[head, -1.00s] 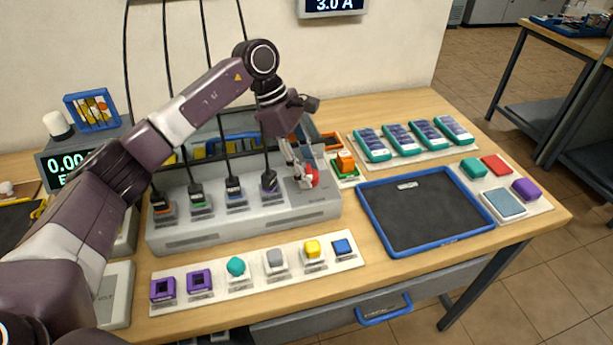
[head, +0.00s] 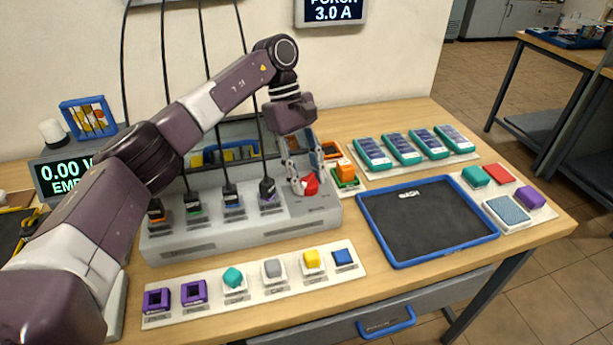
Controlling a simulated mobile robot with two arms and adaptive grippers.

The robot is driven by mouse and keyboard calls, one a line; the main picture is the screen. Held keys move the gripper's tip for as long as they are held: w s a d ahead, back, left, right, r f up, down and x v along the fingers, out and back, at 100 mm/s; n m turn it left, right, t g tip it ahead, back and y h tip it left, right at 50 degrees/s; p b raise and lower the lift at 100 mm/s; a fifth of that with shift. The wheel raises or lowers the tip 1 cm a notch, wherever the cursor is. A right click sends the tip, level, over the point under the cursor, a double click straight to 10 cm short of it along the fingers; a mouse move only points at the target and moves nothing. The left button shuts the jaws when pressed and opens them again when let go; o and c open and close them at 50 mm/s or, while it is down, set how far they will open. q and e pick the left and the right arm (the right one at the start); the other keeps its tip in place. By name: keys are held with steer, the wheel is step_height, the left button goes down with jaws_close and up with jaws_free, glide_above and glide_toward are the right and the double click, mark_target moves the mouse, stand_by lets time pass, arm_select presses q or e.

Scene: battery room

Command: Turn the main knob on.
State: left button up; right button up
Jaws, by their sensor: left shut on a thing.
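The main knob (head: 310,185) is red and sits at the right end of the grey charging station (head: 240,233). My left gripper (head: 303,183) comes down on it from above, with its fingers on either side, shut on the knob. The fingers hide part of the knob, and its exact turn angle is hard to read. My right gripper is not in view.
Several black plugs on cables stand in the station left of the knob. In front is a strip of coloured blocks (head: 355,274). To the right lie a blue-rimmed dark tray (head: 394,266) and a row of teal battery packs (head: 401,148). A display (head: 62,174) reads 0.00 V.

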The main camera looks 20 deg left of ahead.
arm_select(q)
steer(key=shift+w+r, duration=0.1)
steer(key=o, duration=1.2)
steer(key=shift+c, duration=0.2)
steer(key=v, duration=1.2)
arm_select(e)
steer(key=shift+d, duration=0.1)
